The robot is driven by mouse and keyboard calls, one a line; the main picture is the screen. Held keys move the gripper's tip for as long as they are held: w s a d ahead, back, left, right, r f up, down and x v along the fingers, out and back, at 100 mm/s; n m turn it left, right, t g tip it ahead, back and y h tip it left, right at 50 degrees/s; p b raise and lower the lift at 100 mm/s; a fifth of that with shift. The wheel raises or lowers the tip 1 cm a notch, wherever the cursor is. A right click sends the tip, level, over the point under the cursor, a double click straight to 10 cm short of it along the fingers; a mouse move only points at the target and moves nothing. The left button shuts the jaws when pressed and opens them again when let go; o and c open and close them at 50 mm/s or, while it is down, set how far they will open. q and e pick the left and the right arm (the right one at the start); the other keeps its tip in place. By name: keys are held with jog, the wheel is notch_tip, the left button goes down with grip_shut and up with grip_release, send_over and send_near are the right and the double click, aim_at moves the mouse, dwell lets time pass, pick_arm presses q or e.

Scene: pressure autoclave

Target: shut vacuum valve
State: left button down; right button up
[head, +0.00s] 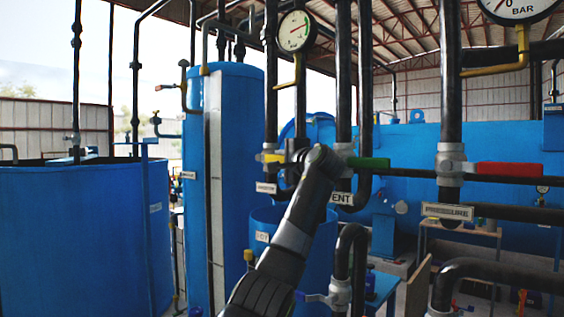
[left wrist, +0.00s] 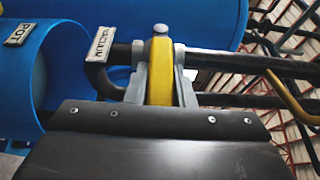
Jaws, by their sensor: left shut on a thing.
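The vacuum valve has a yellow lever handle (head: 272,158), seen on the dark upright pipe left of centre in the head view. In the left wrist view the yellow handle (left wrist: 160,70) lies between my two grey fingers and appears to cross the dark pipe. The VACUUM label (left wrist: 103,42) hangs beside it; in the head view this label (head: 266,187) is too small to read well. My left gripper (head: 297,156) is shut on the yellow handle, and its arm hides part of the valve. My right gripper is not in view.
A green-handled valve (head: 368,162) above a partly hidden VENT label (head: 341,198) is close on the right. Further right is a red-handled valve (head: 508,169) with a PRESSURE label (head: 447,211). A gauge (head: 295,31) is above. A blue pot (head: 262,222) stands behind my arm.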

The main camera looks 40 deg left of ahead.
pick_arm(q)
jog(key=shift+f, duration=0.1)
jog(key=c, duration=1.2)
grip_release()
jog(key=shift+w, duration=0.1)
jog(key=shift+c, duration=0.2)
jog(key=b+v, duration=0.5)
jog(key=v, duration=1.2)
jog(key=shift+d, duration=0.25)
jog(key=shift+f, duration=0.15)
